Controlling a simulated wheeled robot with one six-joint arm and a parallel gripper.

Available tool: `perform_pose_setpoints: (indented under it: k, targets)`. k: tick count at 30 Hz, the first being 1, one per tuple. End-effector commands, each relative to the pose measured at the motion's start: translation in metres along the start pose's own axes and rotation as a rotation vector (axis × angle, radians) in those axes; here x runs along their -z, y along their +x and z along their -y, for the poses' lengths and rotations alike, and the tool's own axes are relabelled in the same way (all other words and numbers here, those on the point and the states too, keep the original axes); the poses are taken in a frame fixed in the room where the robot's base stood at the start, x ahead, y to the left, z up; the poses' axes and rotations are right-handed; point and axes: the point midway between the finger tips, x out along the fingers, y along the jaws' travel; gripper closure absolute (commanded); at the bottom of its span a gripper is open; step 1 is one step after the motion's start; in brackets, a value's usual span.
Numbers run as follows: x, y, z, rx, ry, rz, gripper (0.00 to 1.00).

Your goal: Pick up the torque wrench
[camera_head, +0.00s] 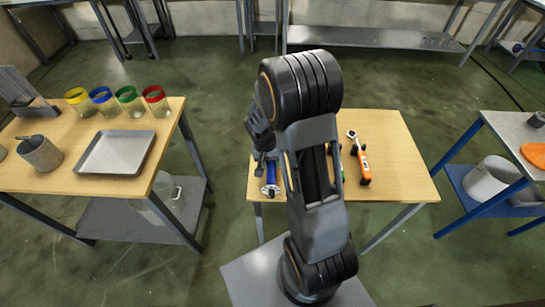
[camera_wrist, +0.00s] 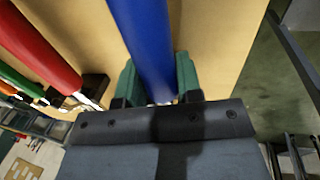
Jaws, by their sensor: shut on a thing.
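A tool with a thick blue handle (camera_wrist: 145,35) runs between the two green fingers of my gripper (camera_wrist: 157,82) in the wrist view. The fingers are shut on the handle, close to the table top. The tool's lower end is hidden by the gripper body. In the head view my arm covers most of the middle table, and my gripper is at its left side. An orange-handled tool (camera_head: 364,167) with a round silver head lies to the right of my arm. I cannot tell from its shape whether the blue-handled tool is the torque wrench.
A red handle (camera_wrist: 40,45) lies just left of my gripper, with green and orange handles beyond. The left table holds a metal tray (camera_head: 116,153), several jars with coloured rims and a grey cup (camera_head: 40,153). A blue-framed table (camera_head: 500,135) stands at right.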

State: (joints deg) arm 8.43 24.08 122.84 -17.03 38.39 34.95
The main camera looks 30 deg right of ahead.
Motion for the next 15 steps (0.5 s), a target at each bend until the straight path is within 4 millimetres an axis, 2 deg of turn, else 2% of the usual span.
perform_pose_setpoints:
  k: [1,5,15]
  targets:
    - [0.0000,0.0000,-0.0002,0.000,0.000,0.000,0.87]
    - [0.0000,0.0000,-0.0003,0.000,0.000,0.000,0.99]
    - [0.0009,-0.0013,-0.0002,0.000,0.000,-0.003,1.00]
